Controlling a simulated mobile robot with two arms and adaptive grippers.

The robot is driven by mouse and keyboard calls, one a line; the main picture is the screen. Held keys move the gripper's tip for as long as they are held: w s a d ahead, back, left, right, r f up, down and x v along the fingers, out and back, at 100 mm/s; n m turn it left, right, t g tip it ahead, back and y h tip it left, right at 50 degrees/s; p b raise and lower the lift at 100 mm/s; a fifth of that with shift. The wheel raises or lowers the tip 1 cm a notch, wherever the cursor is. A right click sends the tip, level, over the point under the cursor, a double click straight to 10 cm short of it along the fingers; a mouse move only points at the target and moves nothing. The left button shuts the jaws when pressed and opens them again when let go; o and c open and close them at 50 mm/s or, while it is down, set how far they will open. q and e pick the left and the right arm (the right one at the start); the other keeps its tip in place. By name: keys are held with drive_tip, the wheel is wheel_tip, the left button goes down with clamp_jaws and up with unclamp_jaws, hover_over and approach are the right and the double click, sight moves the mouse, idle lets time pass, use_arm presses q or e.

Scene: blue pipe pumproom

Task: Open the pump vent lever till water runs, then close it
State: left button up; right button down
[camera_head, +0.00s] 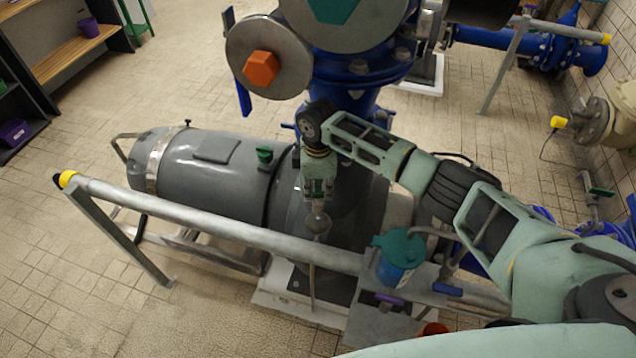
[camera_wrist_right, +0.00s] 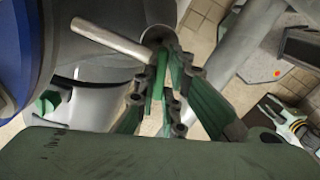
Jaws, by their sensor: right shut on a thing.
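The pump vent (camera_head: 318,222) shows in the head view as a small rounded metal fitting at the near side of the grey pump (camera_head: 215,170). A thin pipe (camera_head: 312,275) hangs below it. In the right wrist view the vent fitting (camera_wrist_right: 157,38) joins a bare metal rod (camera_wrist_right: 112,40). My right gripper (camera_head: 318,196) points down at the vent. Its green fingers (camera_wrist_right: 165,78) are closed together just at the fitting, on the vent lever, which is mostly hidden between them. I cannot make out running water. My left gripper is out of view.
A grey handrail (camera_head: 220,222) with a yellow end cap crosses in front of the pump. A teal-topped blue container (camera_head: 397,262) stands right of the vent. A green plug (camera_head: 264,156) sits on the pump. Blue flanged piping (camera_head: 345,75) rises behind. Tiled floor at left is clear.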

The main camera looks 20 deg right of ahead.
sight(318, 192)
drive_tip(key=m+p, duration=0.2)
drive_tip(key=shift+r+m, duration=0.15)
drive_tip(key=shift+m, duration=0.25)
drive_tip(key=shift+m+p, duration=0.4)
drive_tip(key=shift+m, duration=0.2)
drive_tip(key=c, duration=1.8)
unclamp_jaws()
drive_tip(key=shift+c, duration=0.2)
wheel_tip(318, 192, up, 7)
drive_tip(key=shift+r, duration=0.15)
